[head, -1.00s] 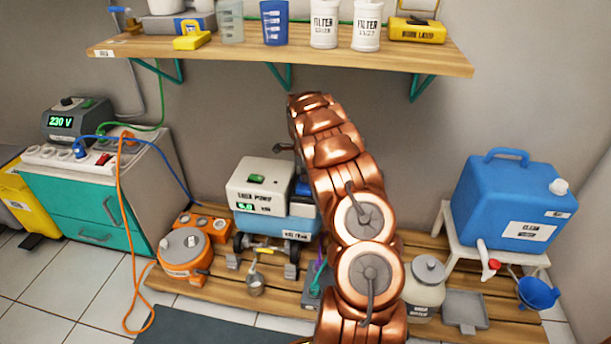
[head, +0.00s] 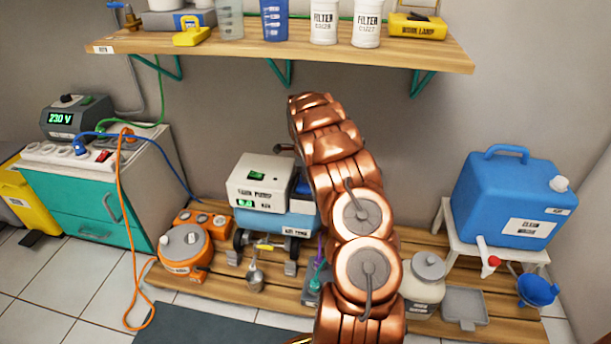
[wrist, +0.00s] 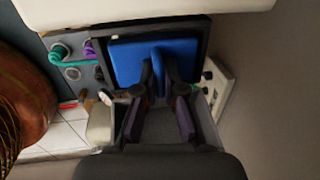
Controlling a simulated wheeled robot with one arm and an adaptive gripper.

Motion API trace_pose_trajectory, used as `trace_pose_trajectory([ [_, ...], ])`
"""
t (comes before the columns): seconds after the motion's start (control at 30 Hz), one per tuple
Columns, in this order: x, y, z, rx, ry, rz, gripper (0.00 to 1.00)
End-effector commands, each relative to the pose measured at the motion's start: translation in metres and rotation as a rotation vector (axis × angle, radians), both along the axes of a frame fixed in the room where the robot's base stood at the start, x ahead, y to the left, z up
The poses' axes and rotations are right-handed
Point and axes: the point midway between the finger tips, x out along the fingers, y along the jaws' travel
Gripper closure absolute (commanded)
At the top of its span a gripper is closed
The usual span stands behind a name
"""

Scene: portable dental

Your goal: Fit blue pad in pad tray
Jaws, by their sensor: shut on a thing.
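The blue pad (wrist: 130,62) is a flat blue piece with a raised upright fin, seen in the wrist view. My gripper (wrist: 159,80) is shut on that fin. The pad lies within the outline of a dark, square-rimmed tray (wrist: 150,31), with the rim showing along its top and sides. I cannot tell whether the pad is fully down in the tray or slightly above it. The fingers hide the pad's lower middle.
A white-and-blue pump unit (head: 262,183) stands left of my arm on a wooden pallet. A blue water container (head: 505,205) on a white stool and a lidded jar (head: 425,285) are at the right. A shelf (head: 290,52) hangs above. Teal and purple tubes (wrist: 65,55) lie beside the tray.

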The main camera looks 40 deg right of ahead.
Motion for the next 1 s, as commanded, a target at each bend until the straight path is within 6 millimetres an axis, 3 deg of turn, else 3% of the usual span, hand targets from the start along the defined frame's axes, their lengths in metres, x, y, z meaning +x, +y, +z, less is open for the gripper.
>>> trace_pose_trajectory([
  [0.8,0.0005,0.0001,-0.0095,-0.001,0.000,0.001,1.00],
  [0.83,0.0005,0.0001,-0.0095,-0.001,0.000,0.001,0.91],
  [1.0,0.0004,0.0001,-0.0096,-0.001,0.000,0.001,0.73],
])
